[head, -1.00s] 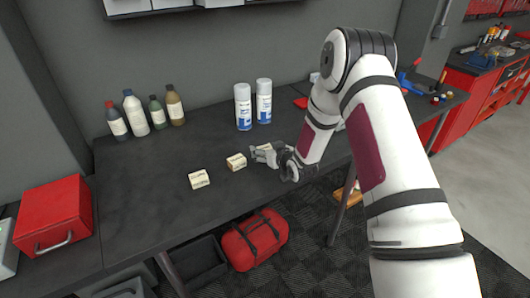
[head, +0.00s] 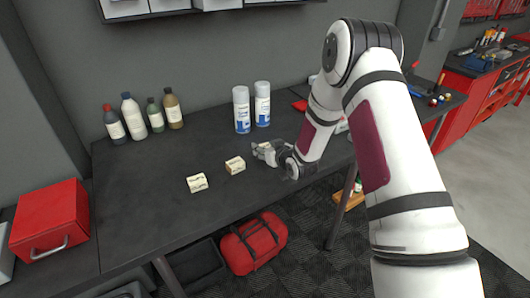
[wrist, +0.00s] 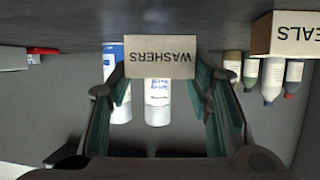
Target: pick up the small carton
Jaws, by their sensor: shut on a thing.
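A small cream carton (wrist: 160,57) marked WASHERS sits between my fingers in the wrist view, which shows the scene upside down. My gripper (wrist: 160,78) is shut on it, with a green-padded finger at each side. In the head view my gripper (head: 266,154) is low at the table's front half, and only a bit of the held carton (head: 264,147) shows. I cannot tell whether it touches the table. A second carton (head: 235,165) stands just left of my gripper; a third carton (head: 197,183) is farther left. A carton marked SEALS (wrist: 292,35) shows in the wrist view.
Two spray cans (head: 242,109) stand behind my gripper. Several bottles (head: 134,115) stand at the back left of the dark table (head: 140,200). A red toolbox (head: 50,222) is at the far left. A red bag (head: 254,243) lies on the floor below.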

